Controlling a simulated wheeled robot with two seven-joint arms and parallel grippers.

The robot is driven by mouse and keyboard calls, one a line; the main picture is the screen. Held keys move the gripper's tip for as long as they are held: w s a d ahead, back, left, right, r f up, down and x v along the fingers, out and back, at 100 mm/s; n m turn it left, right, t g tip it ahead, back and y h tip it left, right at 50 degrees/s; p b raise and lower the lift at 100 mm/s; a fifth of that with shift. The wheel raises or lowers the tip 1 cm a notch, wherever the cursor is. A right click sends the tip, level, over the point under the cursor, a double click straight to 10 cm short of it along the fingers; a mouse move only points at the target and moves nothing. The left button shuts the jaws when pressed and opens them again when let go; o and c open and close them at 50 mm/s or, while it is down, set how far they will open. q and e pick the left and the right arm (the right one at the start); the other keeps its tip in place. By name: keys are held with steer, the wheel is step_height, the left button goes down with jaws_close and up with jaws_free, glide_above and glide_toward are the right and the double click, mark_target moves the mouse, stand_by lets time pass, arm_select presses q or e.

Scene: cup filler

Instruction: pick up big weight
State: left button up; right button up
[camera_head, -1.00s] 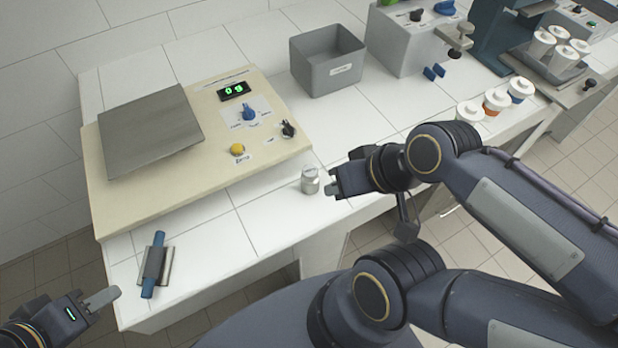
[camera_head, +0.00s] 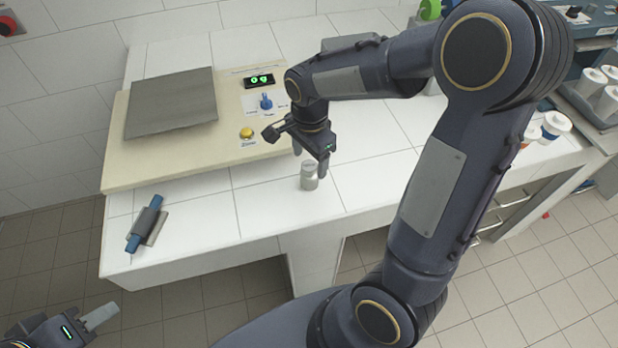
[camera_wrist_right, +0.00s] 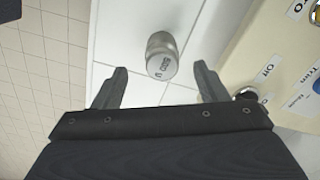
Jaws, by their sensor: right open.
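The big weight (camera_head: 310,176) is a small silver metal cylinder with a narrower neck, standing upright on the white tiled counter near its front edge. In the right wrist view the weight (camera_wrist_right: 162,55) lies ahead of and between my open fingers, with printing on its top that I cannot read fully. My right gripper (camera_head: 296,160) hangs just above and beside the weight, open and empty; its fingers also show in the right wrist view (camera_wrist_right: 160,90). My left gripper (camera_head: 100,318) is at the lower left, away from the counter; only part of it shows.
A beige scale (camera_head: 115,175) with a grey plate (camera_head: 170,103), green display, blue knob and yellow button stands behind the weight. A blue-handled roller (camera_head: 147,223) lies at the counter's left front. A grey bin (camera_head: 350,42) is partly hidden by my right arm. White cups (camera_head: 555,124) stand at right.

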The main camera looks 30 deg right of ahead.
mark_target(309, 174)
step_height(309, 174, down, 7)
steer(key=shift+w+p, duration=0.15)
steer(key=shift+p, duration=0.25)
steer(key=c, duration=1.4)
steer(key=shift+c, duration=0.2)
steer(key=shift+r, duration=0.15)
